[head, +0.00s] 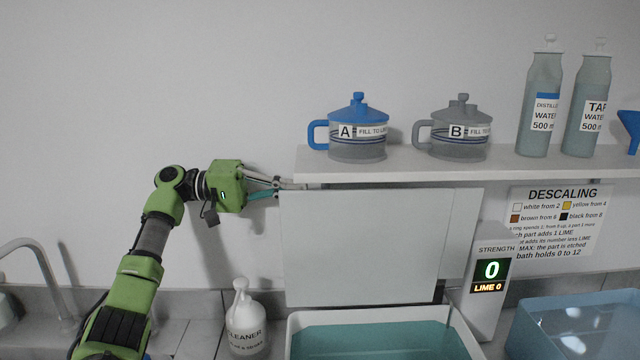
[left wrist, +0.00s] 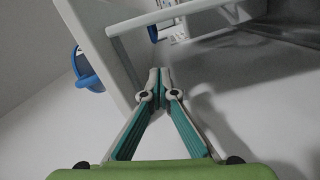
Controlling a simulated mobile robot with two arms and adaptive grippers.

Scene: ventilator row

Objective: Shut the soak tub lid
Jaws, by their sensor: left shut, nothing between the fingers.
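The soak tub (head: 292,325) is a white-rimmed basin holding teal liquid, at the bottom centre of the head view. Its lid (head: 365,250) is a pale flat panel standing upright at the back of the tub, so the tub is open. My left gripper (head: 300,186) reaches in from the left, just under the shelf and by the lid's top left corner. Whether it touches the lid I cannot tell. In the left wrist view the left gripper's fingertips (left wrist: 159,72) are together with nothing between them. My right gripper is in neither view.
A white shelf (head: 400,172) runs close above the lid, bearing jugs A (head: 357,130) and B (head: 460,130) and bottles (head: 541,105). A cleaner bottle (head: 246,325) stands left of the tub. A strength display (head: 490,280) reading 0 and a blue bath (head: 575,325) are to the right.

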